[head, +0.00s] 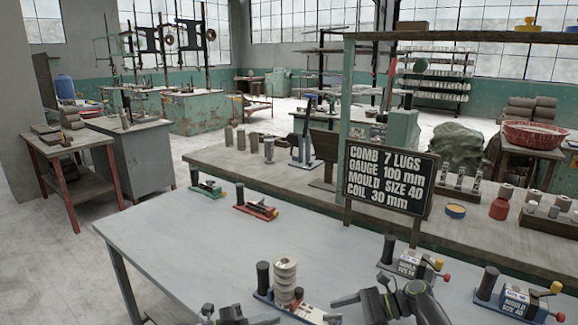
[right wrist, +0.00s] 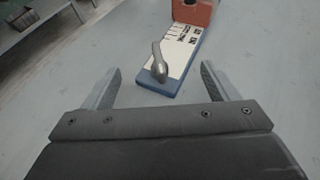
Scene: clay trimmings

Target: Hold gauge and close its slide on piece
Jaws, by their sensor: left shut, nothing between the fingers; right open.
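The gauge (head: 264,296) lies near the table's front edge, with a blue base, a black post at its left end and a white scale. A pale ringed piece (head: 285,276) stands upright beside the post. The red slide (head: 297,298) is right of the piece; whether they touch I cannot tell. In the right wrist view, the slide (right wrist: 195,12) is at the top and the scale end of the gauge (right wrist: 165,72) carries a silver lever. My right gripper (right wrist: 160,72) is open, its fingers either side of that end, apart from it. My left gripper (head: 264,320) is shut and empty, low in front of the gauge.
Two mould fixtures (head: 412,265) (head: 515,300) stand on the right of the table. Two small tools, green (head: 208,190) and red (head: 256,208), lie at its far edge. A sign (head: 388,178) stands behind. The table's left and middle (head: 200,250) are clear.

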